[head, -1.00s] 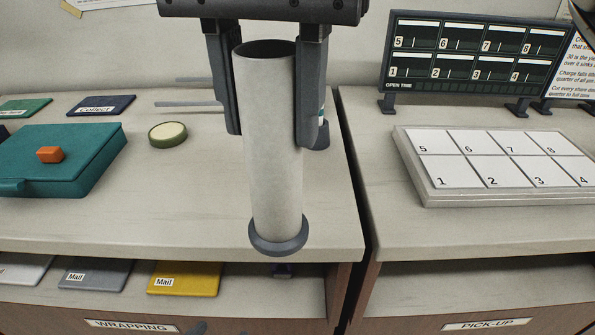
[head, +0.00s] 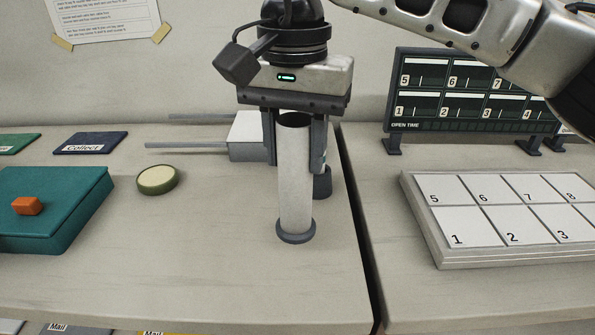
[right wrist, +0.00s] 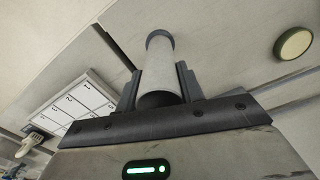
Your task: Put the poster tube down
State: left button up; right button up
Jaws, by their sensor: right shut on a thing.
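The poster tube (head: 295,185) is a pale grey upright cylinder with a dark open top and a dark base ring. My right gripper (head: 297,150) is shut on its upper part, one finger on each side. The base ring appears at the wrapping counter's surface near its right edge; I cannot tell whether it touches. In the right wrist view the tube (right wrist: 160,68) stands between the two fingers (right wrist: 160,88). My left gripper is not in view.
A round green-rimmed tin (head: 158,180) and a teal box with an orange block (head: 27,206) lie to the left. A light box (head: 245,137) and a dark-based object (head: 322,182) stand behind the tube. A gap separates the right counter, which bears a numbered tray (head: 440,255).

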aim_at(297, 176)
jog(key=shift+w+f, duration=0.4)
jog(key=f, duration=0.2)
jog(key=w+f, duration=0.1)
jog(key=f, duration=0.1)
jog(key=shift+w+d+f, duration=0.2)
jog(key=shift+f, duration=0.1)
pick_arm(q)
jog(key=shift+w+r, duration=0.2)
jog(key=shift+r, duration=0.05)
pick_arm(e)
jog(key=shift+f, duration=0.2)
jog(key=shift+f, duration=0.1)
jog(key=o, duration=1.3)
jog(key=shift+c, duration=0.2)
